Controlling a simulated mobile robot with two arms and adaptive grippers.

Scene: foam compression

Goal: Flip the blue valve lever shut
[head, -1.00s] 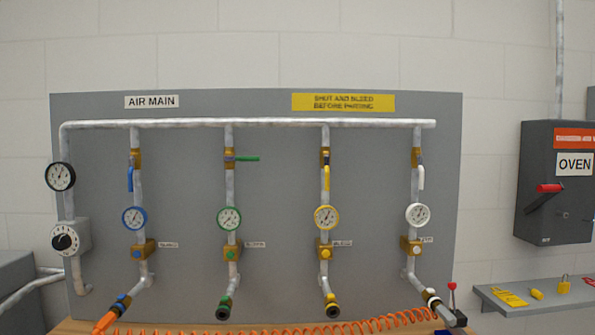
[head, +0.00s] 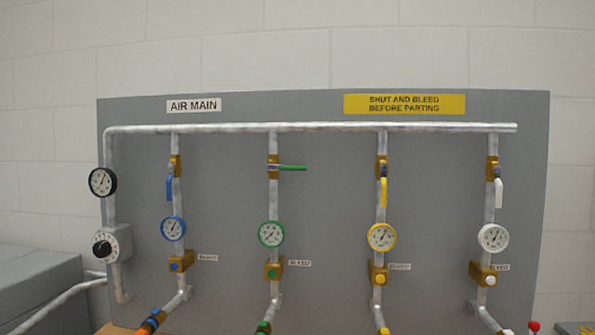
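The blue valve lever (head: 169,188) hangs straight down, in line with its vertical pipe, below a brass valve body (head: 175,165) on the leftmost drop of the panel. A blue-rimmed gauge (head: 173,228) sits below it, then a brass bleed block with a blue button (head: 174,266). An orange hose end (head: 146,327) with a blue band is at the foot of this drop. Neither of my grippers is in the head view.
The green lever (head: 292,168) sticks out sideways to the right. The yellow lever (head: 383,192) and white lever (head: 498,193) hang down. A dial regulator (head: 106,246) stands at the left of the grey panel (head: 330,220). A grey box (head: 40,290) is at lower left.

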